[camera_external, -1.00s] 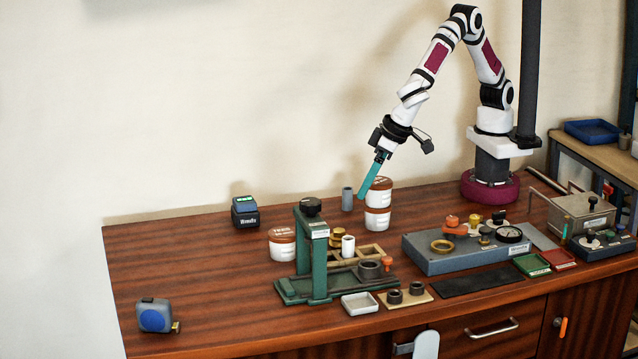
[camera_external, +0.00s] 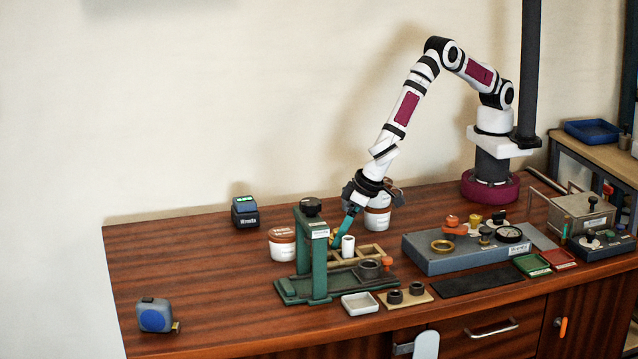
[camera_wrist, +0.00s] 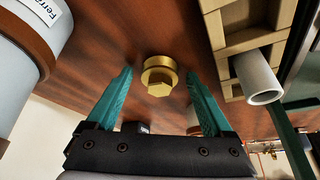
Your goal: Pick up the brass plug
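The brass plug (camera_wrist: 159,76) has a round collar and a hexagonal head, and it is on the brown wooden bench. In the wrist view it lies between the tips of my two teal fingers, with a visible gap on each side. My gripper (camera_wrist: 159,79) is open and empty. In the external view my gripper (camera_external: 338,241) reaches down beside the green press, and its fingers largely hide the plug.
A wooden rack (camera_wrist: 235,40) with a pale tube (camera_wrist: 259,82) is close on the right in the wrist view. A labelled white tub (camera_wrist: 22,70) is close on the left. The green press (camera_external: 318,262) stands beside my gripper. The bench's left part is mostly clear.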

